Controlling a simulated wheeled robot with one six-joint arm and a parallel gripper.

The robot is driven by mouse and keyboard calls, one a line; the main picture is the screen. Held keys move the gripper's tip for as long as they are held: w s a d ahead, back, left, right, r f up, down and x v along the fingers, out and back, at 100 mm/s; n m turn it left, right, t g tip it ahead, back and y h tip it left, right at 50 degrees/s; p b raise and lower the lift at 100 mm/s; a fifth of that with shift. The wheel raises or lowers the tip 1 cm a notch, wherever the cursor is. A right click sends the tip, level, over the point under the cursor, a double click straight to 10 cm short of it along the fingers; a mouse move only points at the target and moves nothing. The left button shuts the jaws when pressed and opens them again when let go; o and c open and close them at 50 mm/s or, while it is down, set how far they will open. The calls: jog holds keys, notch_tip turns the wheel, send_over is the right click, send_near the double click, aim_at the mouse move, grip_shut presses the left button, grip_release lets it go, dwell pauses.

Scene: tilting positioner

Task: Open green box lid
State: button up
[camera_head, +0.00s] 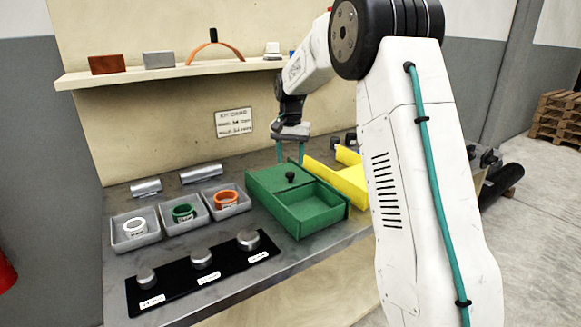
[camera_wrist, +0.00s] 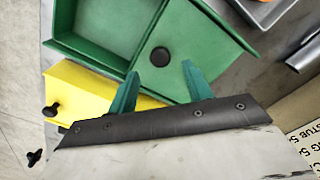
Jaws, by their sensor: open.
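The green box (camera_head: 295,225) stands on the grey workbench in the head view. Its front compartment is uncovered and looks empty; a flat green lid (camera_head: 266,181) with a black knob (camera_head: 290,177) covers the back part. In the wrist view the green box (camera_wrist: 72,45), the lid (camera_wrist: 190,30) and the round black knob (camera_wrist: 160,60) show ahead of the fingers. My gripper (camera_head: 291,152) is above the back of the box, its teal fingers pointing down. In the wrist view my gripper (camera_wrist: 160,82) is open and empty, its fingers apart on either side of the knob's line, not around it.
A yellow box (camera_head: 345,180) stands close to the right of the green box. Grey trays with a white, a green (camera_head: 184,212) and an orange ring (camera_head: 226,198) are to the left. A black mat (camera_head: 178,283) with metal knobs lies in front. A shelf (camera_head: 170,73) runs above.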

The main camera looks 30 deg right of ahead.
jog(key=shift+r, duration=1.5)
jog(key=shift+s+f+n, duration=0.2)
jog(key=shift+f+n, duration=0.05)
jog(key=shift+n, duration=0.05)
jog(key=s+a+r+n, duration=0.1)
jog(key=s+a, duration=0.4)
jog(key=s, duration=0.9)
jog(key=s+a+r+n+t, duration=0.1)
jog(key=s+a+n, duration=0.3)
jog(key=s, duration=1)
jog(key=s+a+n, duration=0.3)
jog(key=s+a, duration=0.4)
jog(key=s, duration=0.7)
jog(key=shift+s+r, duration=0.4)
